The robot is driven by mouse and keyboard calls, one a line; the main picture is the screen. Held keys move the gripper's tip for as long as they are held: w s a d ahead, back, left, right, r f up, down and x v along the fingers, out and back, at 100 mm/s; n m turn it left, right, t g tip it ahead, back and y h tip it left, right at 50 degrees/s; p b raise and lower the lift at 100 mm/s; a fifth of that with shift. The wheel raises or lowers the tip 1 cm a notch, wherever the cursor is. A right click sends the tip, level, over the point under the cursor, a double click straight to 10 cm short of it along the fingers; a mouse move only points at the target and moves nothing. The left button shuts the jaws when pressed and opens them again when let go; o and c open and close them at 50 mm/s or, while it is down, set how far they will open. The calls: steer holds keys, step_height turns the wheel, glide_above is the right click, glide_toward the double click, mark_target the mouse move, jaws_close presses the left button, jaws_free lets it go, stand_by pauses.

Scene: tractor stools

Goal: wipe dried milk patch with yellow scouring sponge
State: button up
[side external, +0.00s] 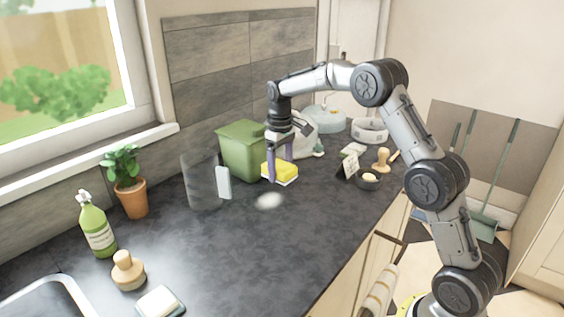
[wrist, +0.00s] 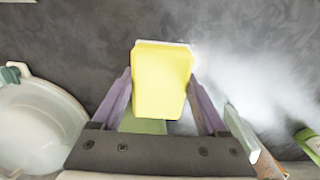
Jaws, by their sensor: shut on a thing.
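The yellow scouring sponge (side external: 281,172) has a pale underside and is held between the purple fingers of my gripper (side external: 279,167). In the wrist view the sponge (wrist: 162,82) fills the gap between both fingertips (wrist: 160,78). The dried milk patch (side external: 269,201) is a whitish smear on the dark worktop, just in front of the sponge in the side view. It shows as a blurred white cloud to the right of the sponge in the wrist view (wrist: 252,80). I cannot tell whether the sponge touches the worktop.
A green lidded bin (side external: 243,150) stands close behind the sponge. A clear cylinder (side external: 202,182) and a pale upright block (side external: 223,183) stand left of the patch.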

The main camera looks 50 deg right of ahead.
mark_target(281, 194)
step_height(281, 194, down, 6)
steer(key=shift+s+r, duration=0.1)
steer(key=shift+a+f, duration=0.25)
steer(key=shift+a, duration=4.1)
steer(key=shift+d, duration=4.2)
steer(key=shift+d+r, duration=0.1)
steer(key=shift+d, duration=0.15)
steer(key=shift+a+r, duration=0.1)
steer(key=shift+r, duration=3.9)
